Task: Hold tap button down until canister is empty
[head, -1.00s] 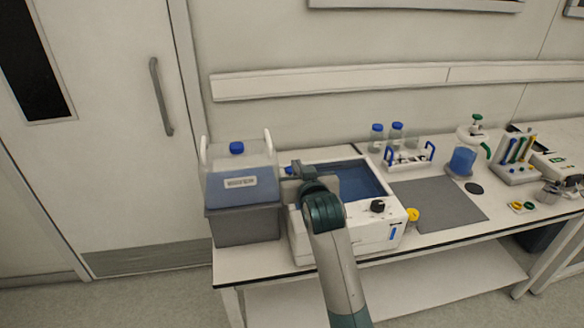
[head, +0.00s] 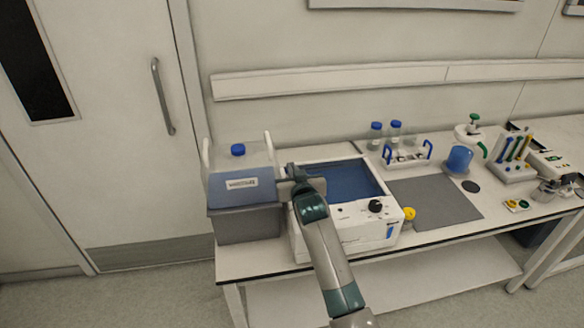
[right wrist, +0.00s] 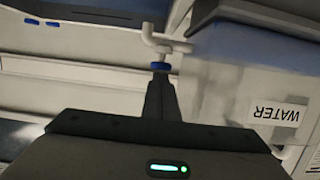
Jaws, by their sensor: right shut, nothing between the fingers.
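The translucent canister (head: 240,190) has a blue cap and a white label, and holds bluish water. It stands on a grey block at the left end of the bench. In the right wrist view its label reads WATER upside down (right wrist: 278,113). Its white tap (right wrist: 163,42) carries a blue button (right wrist: 160,67). My right gripper (right wrist: 160,77) is shut and empty, its fingertips right at the blue button. Whether they touch or press it I cannot tell. In the head view the right gripper (head: 284,172) is beside the canister's right side. My left gripper is out of view.
A white water bath (head: 345,232) with a dark knob stands just right of the canister, under my arm. A grey mat (head: 435,205), a bottle rack (head: 407,157) and a blue beaker (head: 459,159) lie further right. The grey block (head: 248,223) supports the canister.

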